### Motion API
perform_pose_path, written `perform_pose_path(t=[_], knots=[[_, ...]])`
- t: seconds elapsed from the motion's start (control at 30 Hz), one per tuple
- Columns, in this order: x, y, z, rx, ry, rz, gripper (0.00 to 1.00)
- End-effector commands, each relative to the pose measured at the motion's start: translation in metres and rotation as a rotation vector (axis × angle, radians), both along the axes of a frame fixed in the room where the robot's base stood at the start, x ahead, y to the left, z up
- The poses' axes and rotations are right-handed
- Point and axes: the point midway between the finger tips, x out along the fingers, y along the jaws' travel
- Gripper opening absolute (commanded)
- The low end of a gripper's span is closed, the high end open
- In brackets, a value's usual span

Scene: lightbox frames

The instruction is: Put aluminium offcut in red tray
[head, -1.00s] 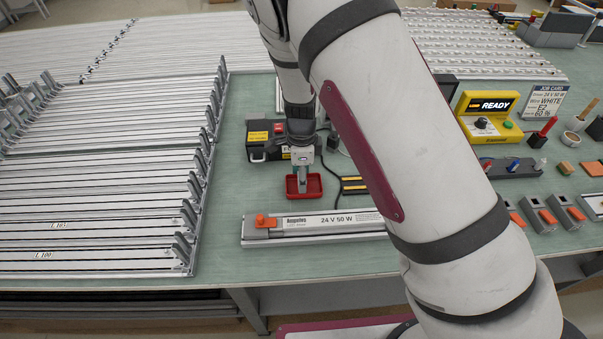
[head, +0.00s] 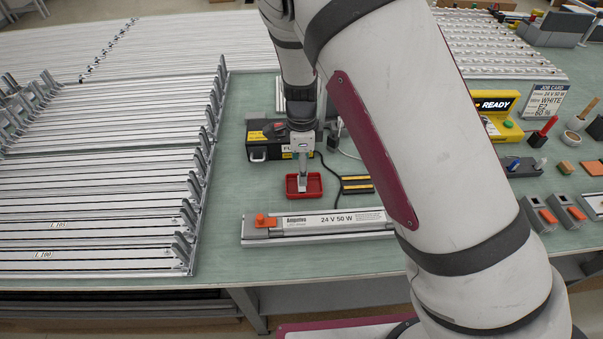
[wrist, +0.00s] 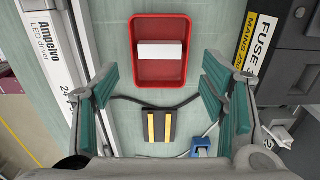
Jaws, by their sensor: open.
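The red tray (head: 313,192) sits on the green bench. In the wrist view the tray (wrist: 182,80) shows at the top centre. A pale block, which looks like the aluminium offcut (wrist: 162,50), lies inside the tray, across its width. My gripper (wrist: 158,90) is open, with its green-padded fingers spread wide and nothing between them. In the head view my gripper (head: 302,168) is above the tray, and it partly hides the tray's inside.
A labelled LED driver bar (head: 330,222) lies in front of the tray. A black fuse box (head: 262,150) stands behind it. A black block with yellow stripes (head: 357,185) and a cable lie to the right. Long rails (head: 100,190) fill the left side.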

Motion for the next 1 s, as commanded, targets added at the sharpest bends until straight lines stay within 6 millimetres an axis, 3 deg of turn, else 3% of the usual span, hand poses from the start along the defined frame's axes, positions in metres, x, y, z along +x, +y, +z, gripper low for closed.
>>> perform_pose_path(t=[0.1,0.33,0.83,1.0], knots=[[0.001,0.001,0.028,0.003,-0.005,0.002,0.66],[0.001,0.001,0.069,0.002,-0.003,0.002,0.66],[-0.003,-0.004,0.098,0.019,-0.005,0.031,0.66],[-0.021,-0.025,0.143,0.091,-0.040,0.191,0.66]])
